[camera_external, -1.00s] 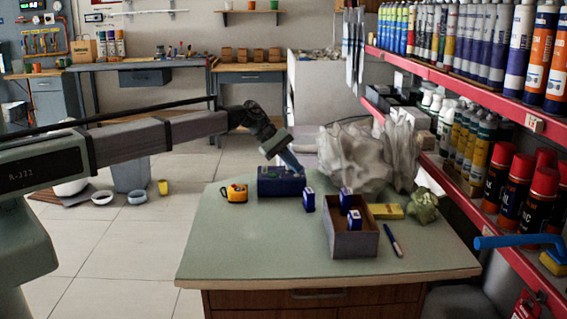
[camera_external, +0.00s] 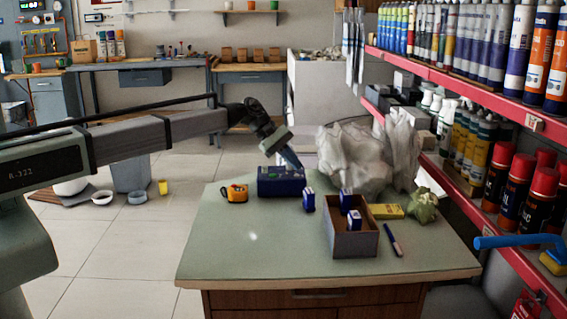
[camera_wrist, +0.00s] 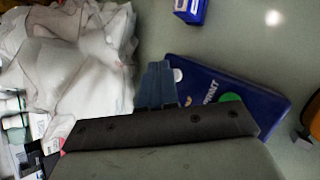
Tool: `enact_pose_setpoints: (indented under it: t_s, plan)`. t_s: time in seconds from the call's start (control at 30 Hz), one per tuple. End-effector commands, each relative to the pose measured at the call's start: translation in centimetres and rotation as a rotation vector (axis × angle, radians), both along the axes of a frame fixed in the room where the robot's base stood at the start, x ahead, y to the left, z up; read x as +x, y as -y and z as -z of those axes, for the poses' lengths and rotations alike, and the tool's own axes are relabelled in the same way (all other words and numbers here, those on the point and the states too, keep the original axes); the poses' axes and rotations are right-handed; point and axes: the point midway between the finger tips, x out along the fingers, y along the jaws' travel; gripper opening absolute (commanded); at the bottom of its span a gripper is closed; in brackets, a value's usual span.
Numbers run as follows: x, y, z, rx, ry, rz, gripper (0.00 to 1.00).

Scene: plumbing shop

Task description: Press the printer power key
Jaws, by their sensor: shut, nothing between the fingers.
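The printer (camera_external: 281,185) is a dark blue box at the back of the green-topped table. In the wrist view the printer (camera_wrist: 253,96) shows a round green spot (camera_wrist: 229,98), a small whitish round spot (camera_wrist: 178,75) and white lettering on its top. I cannot tell for sure which spot is the power key. My gripper (camera_external: 299,166) is shut and empty, tilted down at the printer's right end. In the wrist view my gripper (camera_wrist: 157,66) lies beside the whitish spot, away from the green one. I cannot tell whether the fingertips touch the printer.
Crumpled whitish bags (camera_external: 355,158) stand close right of my gripper. An orange tape measure (camera_external: 235,193) lies left of the printer. A small blue box (camera_external: 309,201) and an open grey box (camera_external: 352,243) stand in front. The table's front left is clear.

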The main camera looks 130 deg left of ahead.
Motion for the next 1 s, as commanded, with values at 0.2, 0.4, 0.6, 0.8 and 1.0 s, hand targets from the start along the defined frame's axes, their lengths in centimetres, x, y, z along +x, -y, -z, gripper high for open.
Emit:
enact_pose_setpoints:
  t_s: [0.2,0.4,0.6,0.8,1.0]
  plan:
    - [0.0,0.0,0.0,0.000,0.000,0.000,0.00]
    - [0.0,0.0,-0.7,0.001,0.000,0.000,0.00]
    - [0.0,0.0,-2.3,0.003,0.000,0.000,0.00]
    - [0.0,0.0,-3.9,0.001,0.000,0.000,0.00]
    - [0.0,0.0,-5.5,0.001,0.000,0.000,0.00]
